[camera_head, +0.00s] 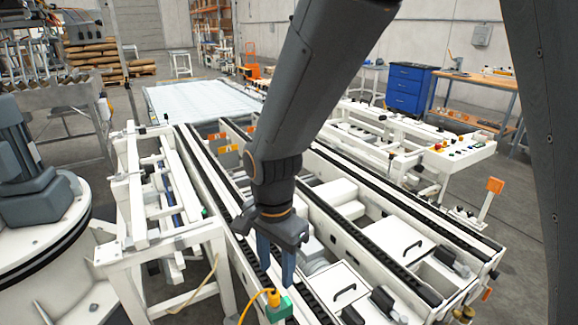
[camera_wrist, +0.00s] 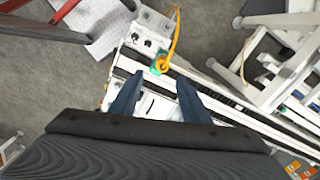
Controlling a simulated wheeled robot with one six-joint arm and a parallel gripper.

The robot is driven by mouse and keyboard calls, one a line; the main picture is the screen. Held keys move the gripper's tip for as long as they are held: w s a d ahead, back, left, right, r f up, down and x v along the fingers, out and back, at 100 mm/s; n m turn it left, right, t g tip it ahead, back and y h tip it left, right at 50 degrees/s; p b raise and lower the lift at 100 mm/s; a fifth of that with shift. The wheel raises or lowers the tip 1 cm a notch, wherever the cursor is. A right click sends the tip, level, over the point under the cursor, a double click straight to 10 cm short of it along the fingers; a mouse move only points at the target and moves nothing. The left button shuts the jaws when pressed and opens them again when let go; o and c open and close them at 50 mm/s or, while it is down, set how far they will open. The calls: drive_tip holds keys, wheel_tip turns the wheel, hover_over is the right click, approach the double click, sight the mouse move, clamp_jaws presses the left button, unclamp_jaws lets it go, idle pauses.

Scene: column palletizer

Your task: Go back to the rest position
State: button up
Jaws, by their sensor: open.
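My gripper (camera_head: 275,262) hangs from my dark grey arm over the front part of the white conveyor frame (camera_head: 238,262) in the head view. Its two blue fingers are apart, with nothing between them. In the wrist view the open gripper (camera_wrist: 158,98) points down over the conveyor. A green connector box (camera_head: 279,309) with a yellow plug and cable sits at the conveyor's front end, just below the fingertips in the head view. The green box also shows beyond the fingertips in the wrist view (camera_wrist: 158,66). I cannot tell the exact gap between them.
A white side frame (camera_head: 160,255) stands left of the conveyor, beside a grey machine on a round white base (camera_head: 40,235). A control panel (camera_head: 458,150) stands to the right. A blue drawer cabinet (camera_head: 408,88) and a workbench (camera_head: 480,88) are behind. Grey floor is open at the right.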

drive_tip(key=s+d+n, duration=0.1)
drive_tip(key=d+n, duration=0.3)
drive_tip(key=d, duration=0.7)
drive_tip(key=s+d+r+n+t, duration=0.1)
drive_tip(key=d+n, duration=0.3)
drive_tip(key=d, duration=0.8)
drive_tip(key=shift+s+d+r, duration=0.15)
drive_tip(key=shift+s, duration=0.2)
